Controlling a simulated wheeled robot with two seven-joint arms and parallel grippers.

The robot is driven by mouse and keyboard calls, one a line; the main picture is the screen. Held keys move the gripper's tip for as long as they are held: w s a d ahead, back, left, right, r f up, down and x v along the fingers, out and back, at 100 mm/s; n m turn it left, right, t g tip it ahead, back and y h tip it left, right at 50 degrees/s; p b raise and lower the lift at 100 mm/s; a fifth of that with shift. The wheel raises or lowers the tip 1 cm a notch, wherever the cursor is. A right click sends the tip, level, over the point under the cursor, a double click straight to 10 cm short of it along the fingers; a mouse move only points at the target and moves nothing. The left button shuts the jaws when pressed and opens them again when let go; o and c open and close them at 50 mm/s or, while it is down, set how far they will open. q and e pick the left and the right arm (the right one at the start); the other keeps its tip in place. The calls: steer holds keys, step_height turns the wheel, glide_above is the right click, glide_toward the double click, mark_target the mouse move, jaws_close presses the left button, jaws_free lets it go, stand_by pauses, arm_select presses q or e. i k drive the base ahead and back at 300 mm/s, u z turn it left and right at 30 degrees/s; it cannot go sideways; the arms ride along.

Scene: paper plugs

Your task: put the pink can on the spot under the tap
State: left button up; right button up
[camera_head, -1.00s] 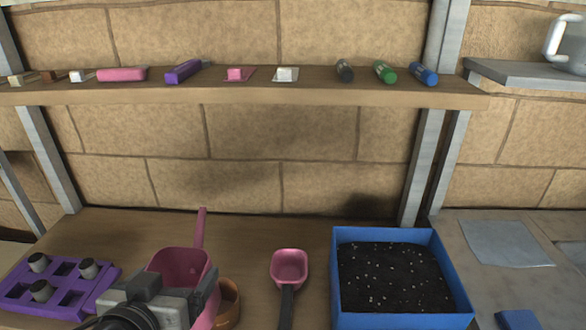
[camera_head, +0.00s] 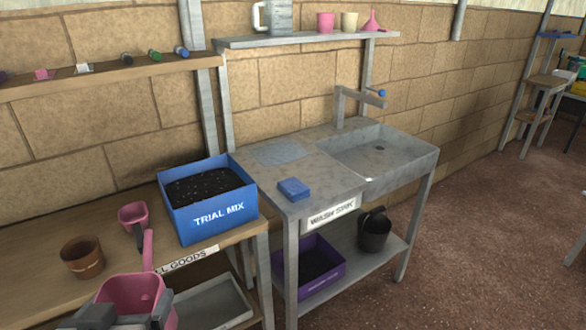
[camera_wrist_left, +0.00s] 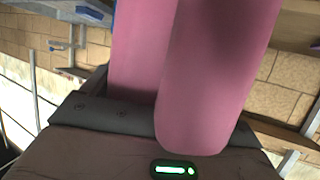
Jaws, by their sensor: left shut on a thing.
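The pink can (camera_head: 137,298) is at the bottom left of the head view, its long spout (camera_head: 147,250) pointing up. My left gripper (camera_head: 120,318) is shut on it, at the near side of the wooden bench. The can's pink surface fills much of the left wrist view (camera_wrist_left: 205,75), right at the jaws. The grey tap (camera_head: 362,97) with a blue knob stands behind the sink basin (camera_head: 410,160). A dark drain (camera_head: 379,148) shows in the basin floor under the tap. My right gripper is not in view.
On the bench are a brown pot (camera_head: 82,258), a pink scoop (camera_head: 133,213) and a blue trial mix box (camera_head: 220,222). A blue sponge-like block (camera_head: 294,189) lies on the sink counter. The basin looks empty. Open floor (camera_head: 460,240) lies to the right.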

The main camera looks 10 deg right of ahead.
mark_target(375, 163)
steer(key=z, duration=1.45)
steer(key=i, duration=1.35)
steer(key=u, duration=0.55)
steer(key=i, duration=1.05)
steer(key=u, duration=0.25)
